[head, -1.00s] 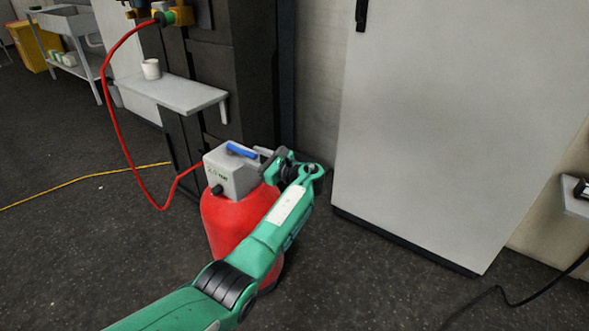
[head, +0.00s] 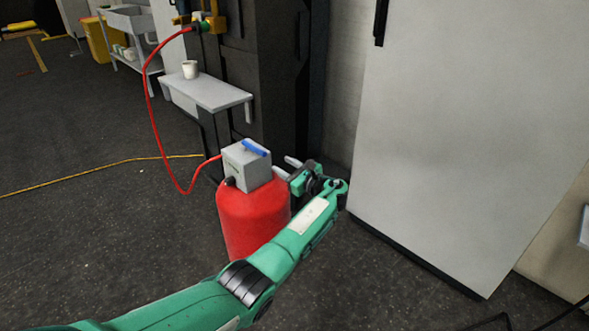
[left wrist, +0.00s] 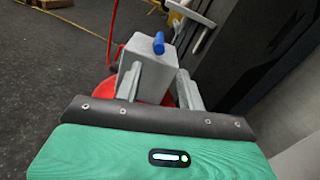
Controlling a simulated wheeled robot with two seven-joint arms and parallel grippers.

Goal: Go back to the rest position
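My left gripper (head: 283,166) is just right of the grey box on top of the red tank, with a small gap between them. Its two fingers are spread and nothing shows held between them. In the left wrist view, the fingers (left wrist: 158,72) stand apart in front of the grey box (left wrist: 150,58) with its blue lever (left wrist: 158,43). The red tank (head: 245,218) stands upright on the floor, partly hidden by my green left arm. My right gripper is in neither view.
A red hose (head: 152,105) runs from the grey box up to a yellow fitting. A shelf (head: 215,93) with a white cup (head: 190,69) is behind the tank. A large grey panel (head: 450,130) stands at right. A yellow cable (head: 90,172) crosses the open floor at left.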

